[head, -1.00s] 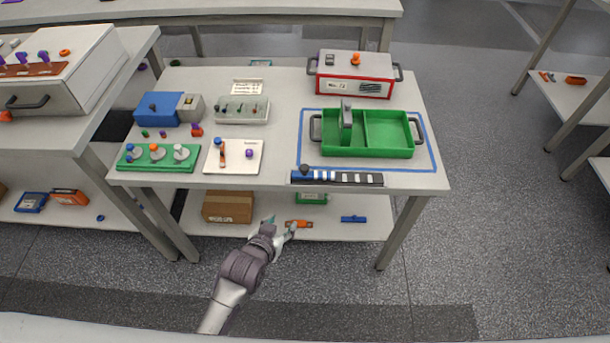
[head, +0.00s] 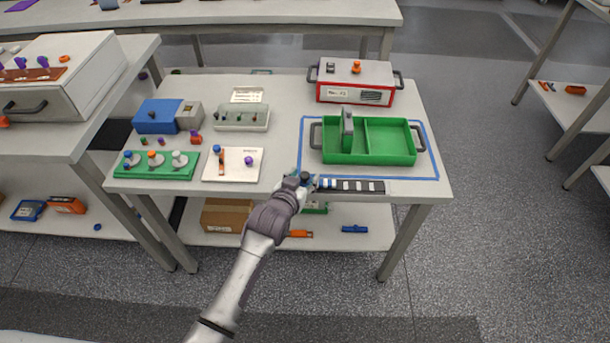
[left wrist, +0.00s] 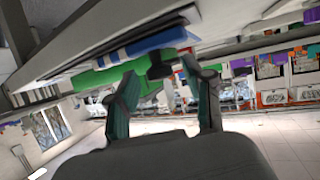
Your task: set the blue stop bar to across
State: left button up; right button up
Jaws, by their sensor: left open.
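A striped black and white strip (head: 360,186) lies along the front edge of the table, with a blue bar (head: 326,183) at its left end. A dark knob (head: 305,175) stands at that end. My left gripper (head: 303,182) is at this end of the strip and hides part of it. In the left wrist view, the open fingers (left wrist: 160,76) point at the dark knob (left wrist: 160,68), which shows between their tips beside the blue bar (left wrist: 150,44). Whether the fingers touch the knob cannot be told. My right gripper is not in view.
A green tray (head: 390,158) sits inside a blue outline just behind the strip. A white board (head: 233,172) with knobs and a green board (head: 150,172) lie to the left. A red and white box (head: 355,80) stands at the back. A lower shelf (head: 345,242) is under the table.

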pick_arm(q)
jog(key=shift+x, duration=0.9)
grip_shut()
